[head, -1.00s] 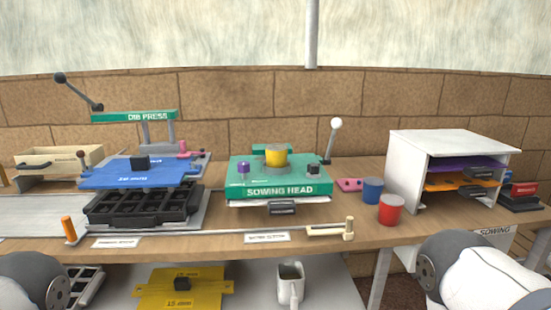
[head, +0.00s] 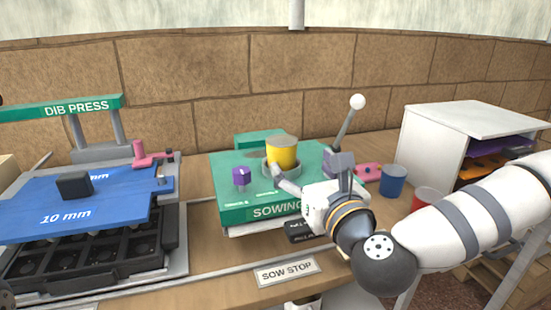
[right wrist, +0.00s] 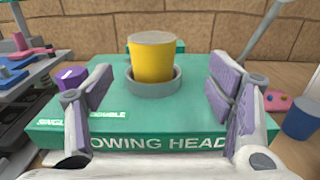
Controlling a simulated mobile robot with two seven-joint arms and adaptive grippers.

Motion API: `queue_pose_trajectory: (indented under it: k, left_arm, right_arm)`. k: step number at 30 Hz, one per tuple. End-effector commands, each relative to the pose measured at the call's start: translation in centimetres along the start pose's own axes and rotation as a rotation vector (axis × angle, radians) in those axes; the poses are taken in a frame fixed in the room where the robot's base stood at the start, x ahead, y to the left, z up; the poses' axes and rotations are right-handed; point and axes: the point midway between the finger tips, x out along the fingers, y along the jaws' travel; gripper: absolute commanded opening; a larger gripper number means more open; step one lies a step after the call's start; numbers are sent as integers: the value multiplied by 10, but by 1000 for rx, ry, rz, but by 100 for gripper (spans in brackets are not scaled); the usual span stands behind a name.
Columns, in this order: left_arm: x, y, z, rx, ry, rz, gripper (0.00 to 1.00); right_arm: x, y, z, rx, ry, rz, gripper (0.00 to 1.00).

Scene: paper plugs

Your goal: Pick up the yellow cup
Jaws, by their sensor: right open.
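The yellow cup (head: 282,152) stands upright in a grey ring on top of the green sowing head (head: 236,207). It has a grey top. In the right wrist view the yellow cup (right wrist: 152,58) is centred between the two finger pads and a little beyond them. My right gripper (right wrist: 160,90) is open and empty, with a pad apart from the cup on each side. In the head view my right gripper (head: 308,180) is over the front right of the sowing head and hides part of it. My left gripper does not show.
A purple knob (head: 241,178) stands left of the cup, and a white-balled lever (head: 357,102) rises at the right. Blue (head: 393,180) and red (head: 424,199) cups stand before the white shelf unit (head: 435,140). The dib press (head: 75,107) is at left.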

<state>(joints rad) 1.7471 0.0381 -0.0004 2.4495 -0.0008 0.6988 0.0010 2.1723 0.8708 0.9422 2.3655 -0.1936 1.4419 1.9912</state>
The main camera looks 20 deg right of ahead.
Motion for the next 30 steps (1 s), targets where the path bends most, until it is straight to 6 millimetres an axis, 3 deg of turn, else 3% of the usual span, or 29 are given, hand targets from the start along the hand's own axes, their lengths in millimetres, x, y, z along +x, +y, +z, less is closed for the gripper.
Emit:
queue_pose_trajectory:
  k: [13, 21, 28, 30]
  left_arm:
    - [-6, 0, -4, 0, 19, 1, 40]
    - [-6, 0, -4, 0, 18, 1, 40]
    - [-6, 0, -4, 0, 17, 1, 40]
    - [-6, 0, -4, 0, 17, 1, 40]
  right_arm:
    - [73, 10, 10, -6, -2, 3, 75]
    - [80, 10, 9, -5, 1, 5, 75]
    - [80, 10, 9, -5, 1, 5, 25]
    - [80, 10, 9, -5, 1, 5, 24]
